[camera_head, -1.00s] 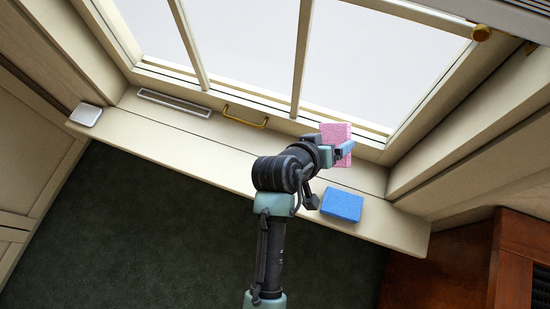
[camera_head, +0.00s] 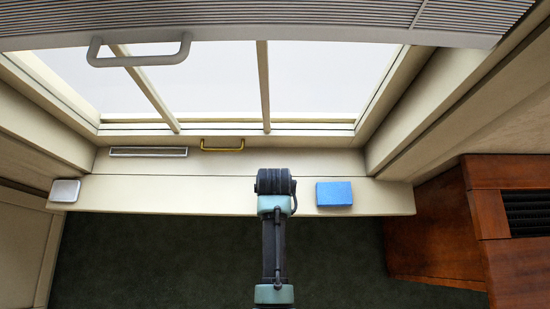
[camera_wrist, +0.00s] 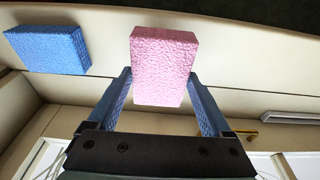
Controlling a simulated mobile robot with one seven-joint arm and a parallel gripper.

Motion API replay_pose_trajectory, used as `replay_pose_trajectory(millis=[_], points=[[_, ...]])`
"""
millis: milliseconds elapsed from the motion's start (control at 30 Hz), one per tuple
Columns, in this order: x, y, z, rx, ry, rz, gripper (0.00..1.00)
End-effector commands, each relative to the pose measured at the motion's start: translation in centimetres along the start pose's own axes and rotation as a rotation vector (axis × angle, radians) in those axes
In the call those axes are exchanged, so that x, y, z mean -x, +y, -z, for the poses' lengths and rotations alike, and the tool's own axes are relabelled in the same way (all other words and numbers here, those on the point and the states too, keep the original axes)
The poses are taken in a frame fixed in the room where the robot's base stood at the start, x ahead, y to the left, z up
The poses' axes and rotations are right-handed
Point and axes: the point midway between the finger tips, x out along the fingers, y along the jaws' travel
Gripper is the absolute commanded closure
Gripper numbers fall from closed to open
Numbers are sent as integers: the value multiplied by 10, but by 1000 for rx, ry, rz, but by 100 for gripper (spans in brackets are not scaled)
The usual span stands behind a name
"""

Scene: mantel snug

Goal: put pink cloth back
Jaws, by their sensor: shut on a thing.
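The pink cloth (camera_wrist: 164,65) is a thick, textured block in the middle of the wrist view. My gripper (camera_wrist: 161,82) is shut on it, with one blue-padded finger at each side. In the head view, my own arm hides the gripper and the pink cloth. A similar blue block (camera_head: 334,193) lies on the pale window ledge (camera_head: 230,199), right of my arm. It also shows at the left of the wrist view (camera_wrist: 48,49), apart from the pink cloth.
A brass handle (camera_head: 222,147) and a grey vent (camera_head: 148,152) are at the window's base. A pale square item (camera_head: 65,190) sits at the ledge's left end. A large grey handle (camera_head: 139,54) hangs in the upper foreground. A wooden cabinet (camera_head: 433,230) stands right. Much of the ledge is bare.

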Motion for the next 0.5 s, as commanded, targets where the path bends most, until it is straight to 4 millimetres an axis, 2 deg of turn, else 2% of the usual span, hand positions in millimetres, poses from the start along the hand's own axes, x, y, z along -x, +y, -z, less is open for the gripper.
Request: replay_pose_trajectory(millis=[233, 500], points=[[-34, 0, -7, 0, -1, -1, 77], [-36, 0, -7, 0, 2, -1, 77]])
